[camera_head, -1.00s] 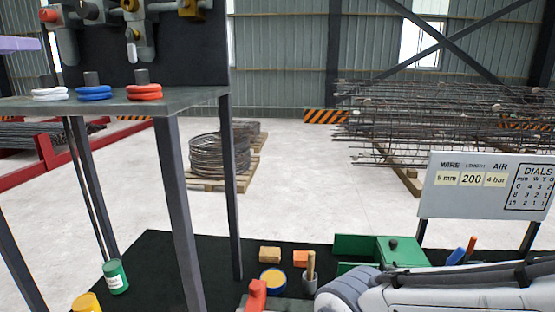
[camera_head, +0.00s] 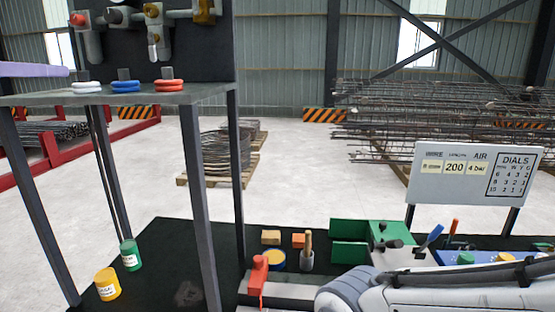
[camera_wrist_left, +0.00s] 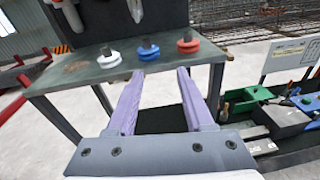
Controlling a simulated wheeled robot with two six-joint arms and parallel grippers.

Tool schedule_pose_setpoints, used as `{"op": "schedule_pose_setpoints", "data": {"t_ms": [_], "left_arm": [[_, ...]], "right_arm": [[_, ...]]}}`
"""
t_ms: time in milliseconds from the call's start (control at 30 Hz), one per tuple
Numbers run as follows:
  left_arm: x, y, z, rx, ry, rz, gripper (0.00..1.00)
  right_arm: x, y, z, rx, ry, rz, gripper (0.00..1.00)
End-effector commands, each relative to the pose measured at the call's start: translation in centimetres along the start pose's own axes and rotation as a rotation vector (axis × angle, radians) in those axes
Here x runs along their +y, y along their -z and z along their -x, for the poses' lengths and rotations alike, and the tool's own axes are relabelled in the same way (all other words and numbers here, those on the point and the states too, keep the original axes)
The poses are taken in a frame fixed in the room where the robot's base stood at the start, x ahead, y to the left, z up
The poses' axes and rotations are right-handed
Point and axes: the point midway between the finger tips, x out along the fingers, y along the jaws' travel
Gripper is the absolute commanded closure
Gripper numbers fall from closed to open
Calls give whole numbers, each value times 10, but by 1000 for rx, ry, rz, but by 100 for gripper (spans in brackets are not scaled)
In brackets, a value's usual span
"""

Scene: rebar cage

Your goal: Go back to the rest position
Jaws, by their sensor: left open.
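My left gripper (camera_head: 35,69) shows at the left edge of the head view as a purple finger above the shelf's left end. In the left wrist view its two purple fingers (camera_wrist_left: 160,80) are spread apart with nothing between them. They point toward the grey shelf (camera_wrist_left: 115,68), which holds white, blue and red rings around short dark posts. My right gripper is out of view; a white-and-grey link of my arm (camera_head: 430,290) crosses the lower right of the head view.
The shelf (camera_head: 125,97) stands on dark legs under a panel with pipes and valves. A dark mat holds a yellow can (camera_head: 107,284), a green can (camera_head: 129,254), a green box (camera_head: 365,240) and tools. A dial sign (camera_head: 470,172) stands right.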

Motion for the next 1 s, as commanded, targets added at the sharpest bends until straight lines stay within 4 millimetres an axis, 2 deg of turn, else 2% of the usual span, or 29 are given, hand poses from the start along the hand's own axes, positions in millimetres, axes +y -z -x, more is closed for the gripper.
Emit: {"op": "schedule_pose_setpoints", "data": {"t_ms": [167,367,467,600,667,700,800,900,1000], "left_arm": [[-27,31,-27,73,88,-83,48],[-75,82,-59,183,242,-247,48],[-114,119,-75,248,369,-383,48],[-190,189,-85,327,640,-678,48],[-224,220,-81,342,777,-832,48],[-245,240,-75,342,871,-937,48],[-292,290,-54,307,1114,-1215,48],[-330,335,-25,211,1367,-1506,48],[-355,377,9,51,1616,-1801,48]], "right_arm": [[0,0,-2,0,0,0,50],[0,0,-5,0,0,0,50],[0,-1,-8,0,0,0,50],[1,-1,-12,0,0,1,50],[1,-1,-14,0,0,1,50],[1,-1,-15,0,0,1,50],[1,-1,-18,0,0,1,50],[2,-1,-21,0,0,1,50],[2,-1,-24,0,0,1,50]]}}
